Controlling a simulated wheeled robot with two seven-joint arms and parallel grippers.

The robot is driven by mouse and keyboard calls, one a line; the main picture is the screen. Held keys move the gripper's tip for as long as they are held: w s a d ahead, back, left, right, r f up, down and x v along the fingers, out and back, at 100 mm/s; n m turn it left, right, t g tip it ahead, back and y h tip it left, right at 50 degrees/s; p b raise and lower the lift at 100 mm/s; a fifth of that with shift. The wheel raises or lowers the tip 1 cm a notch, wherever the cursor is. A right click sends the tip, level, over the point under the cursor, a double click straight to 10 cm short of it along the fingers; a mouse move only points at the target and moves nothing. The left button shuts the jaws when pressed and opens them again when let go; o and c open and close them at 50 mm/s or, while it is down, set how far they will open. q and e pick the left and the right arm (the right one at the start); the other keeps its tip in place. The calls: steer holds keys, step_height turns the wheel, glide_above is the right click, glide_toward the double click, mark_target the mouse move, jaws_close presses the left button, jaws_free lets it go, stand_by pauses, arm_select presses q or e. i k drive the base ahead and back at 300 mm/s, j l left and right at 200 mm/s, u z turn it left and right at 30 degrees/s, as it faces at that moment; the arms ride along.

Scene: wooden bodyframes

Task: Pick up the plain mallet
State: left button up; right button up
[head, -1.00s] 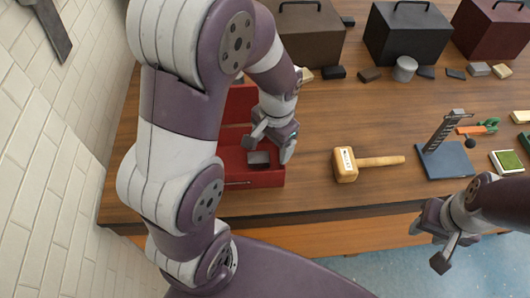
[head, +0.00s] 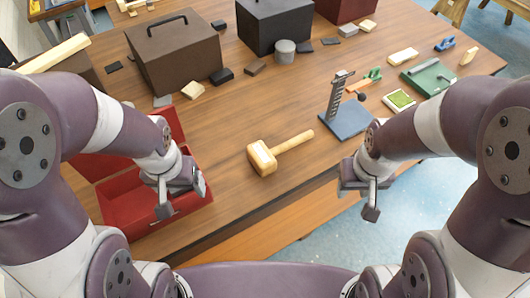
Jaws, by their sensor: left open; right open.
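A pale wooden mallet (head: 264,158) lies on the brown wooden table. Its blocky head is toward me and its handle points away to the upper right. My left gripper (head: 182,199) is open, to the left of the mallet and over the right part of the open red box. My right gripper (head: 361,200) is open, to the right of the mallet near the table's front edge. Both grippers are apart from the mallet, and nothing shows between their fingers.
The open red box (head: 118,198) stands at the left, partly behind my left arm. A blue stand (head: 347,119) with a dark upright is right of the mallet. Toolboxes (head: 173,55) and small blocks line the back. The table (head: 235,115) around the mallet is clear.

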mark_target(263, 159)
steer(key=i+l+u, duration=0.15)
steer(key=l, duration=0.4)
steer(key=i+l+u, duration=0.2)
steer(key=l, duration=0.35)
steer(key=i+l+u, duration=0.15)
steer(key=l, duration=0.4)
steer(key=i+l+u, duration=0.15)
steer(key=l, duration=0.45)
steer(key=i+l+u, duration=0.2)
steer(key=l, duration=0.4)
steer(key=k, duration=0.1)
